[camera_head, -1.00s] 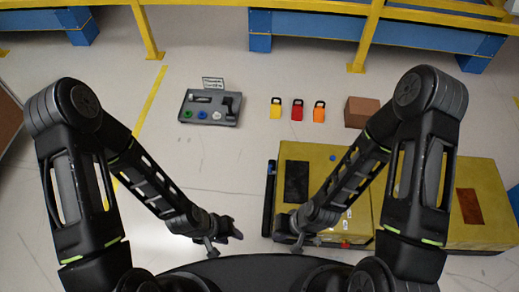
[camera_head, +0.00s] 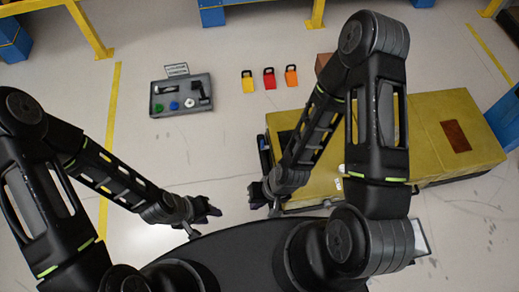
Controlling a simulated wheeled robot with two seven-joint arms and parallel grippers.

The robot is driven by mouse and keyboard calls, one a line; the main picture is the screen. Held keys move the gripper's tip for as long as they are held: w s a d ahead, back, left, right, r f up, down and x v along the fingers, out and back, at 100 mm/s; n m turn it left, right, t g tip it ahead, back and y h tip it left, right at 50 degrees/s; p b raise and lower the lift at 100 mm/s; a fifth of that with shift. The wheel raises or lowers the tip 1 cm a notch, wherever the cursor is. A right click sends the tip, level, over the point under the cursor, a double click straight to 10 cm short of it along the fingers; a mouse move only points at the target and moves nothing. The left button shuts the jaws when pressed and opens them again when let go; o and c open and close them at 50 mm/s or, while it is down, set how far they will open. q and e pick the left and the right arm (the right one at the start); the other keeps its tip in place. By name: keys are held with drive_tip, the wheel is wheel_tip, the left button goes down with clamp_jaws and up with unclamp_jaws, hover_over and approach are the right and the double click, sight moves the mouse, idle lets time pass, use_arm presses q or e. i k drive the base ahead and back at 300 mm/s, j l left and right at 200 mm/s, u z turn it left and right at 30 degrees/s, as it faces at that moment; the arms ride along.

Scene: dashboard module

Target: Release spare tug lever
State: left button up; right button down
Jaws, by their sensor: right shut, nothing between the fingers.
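A grey dashboard module (camera_head: 183,94) lies on the floor at the upper left. It carries a black lever (camera_head: 204,94) at its right side, with green, blue and white round knobs along the front. My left gripper (camera_head: 212,211) is low in the middle, well nearer to me than the module; its finger gap is unclear. My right gripper (camera_head: 256,196) is shut and empty beside the left end of the yellow tug (camera_head: 430,130), away from the module. I cannot tell whether it touches the tug. My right arm hides part of the tug.
A small sign (camera_head: 177,70) stands behind the module. Yellow (camera_head: 247,84), red (camera_head: 269,80) and orange (camera_head: 291,78) tags lie to its right. A brown box (camera_head: 323,65) is partly hidden by my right arm. Floor between my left gripper and the module is clear.

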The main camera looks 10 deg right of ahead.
sight(263, 147)
drive_tip(key=i+j, duration=0.2)
drive_tip(key=j, duration=0.15)
drive_tip(key=i+j+z, duration=0.1)
drive_tip(key=j, duration=0.3)
drive_tip(key=i+j, duration=0.3)
drive_tip(key=j+z, duration=0.05)
